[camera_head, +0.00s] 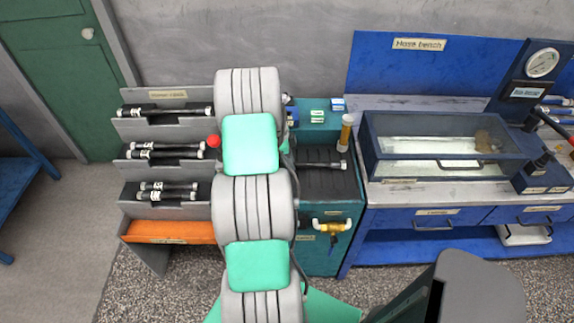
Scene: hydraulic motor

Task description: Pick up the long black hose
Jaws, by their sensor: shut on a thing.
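A long black hose (165,112) with light end fittings lies on the top tier of the grey hose rack at the left. Its right end reaches my grey and green arm. Shorter black hoses lie on the middle tier (165,150) and the lower tier (165,190). Another dark hose-like piece (320,165) with a light end lies on the black top of the teal cabinet, right of my arm. My arm rises through the middle of the picture and covers the rack's right side. My gripper is hidden behind it, so what it holds cannot be seen.
The teal cabinet (352,230) has a brass valve (332,228) on its front and an amber cylinder (345,132) on top. The blue hose bench (385,215) at the right carries a clear-lidded tank (445,150) and a gauge (542,62). An orange tray (168,232) sits under the rack.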

